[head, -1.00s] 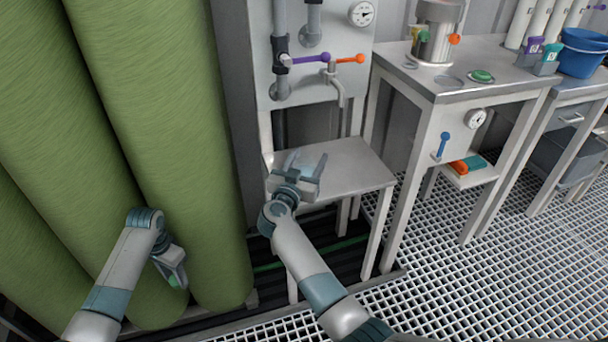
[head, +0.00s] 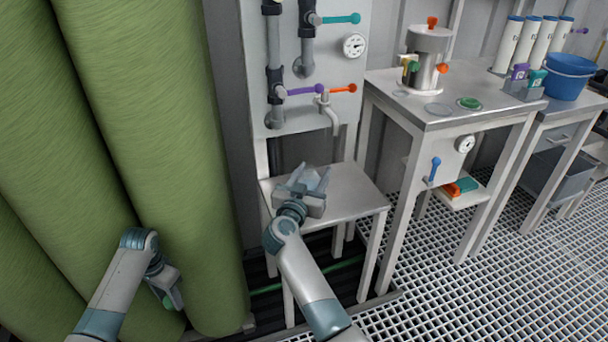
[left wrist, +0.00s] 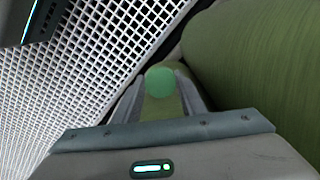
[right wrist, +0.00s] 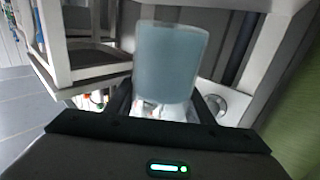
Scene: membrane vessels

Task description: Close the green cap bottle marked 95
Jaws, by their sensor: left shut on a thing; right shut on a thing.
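My left gripper (head: 170,292) hangs low in front of the big green cylinders. It is shut on a round green cap (left wrist: 160,82), whose flat face shows between the fingers in the left wrist view. My right gripper (head: 304,188) is over the small steel stand under the tap. It is shut on a pale bluish, see-through bottle (right wrist: 170,58), which also shows in the head view (head: 315,181). I see no cap on this bottle. I cannot read a 95 on the bottle or cap. The cap and bottle are well apart.
The small stand (head: 355,200) has a bare top. Above it is a tap (head: 330,108) with orange and purple levers on a grey panel. Green cylinders (head: 150,150) crowd the left. A steel table (head: 400,103) with a metal pot (head: 428,60) stands at right. The grated floor is clear.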

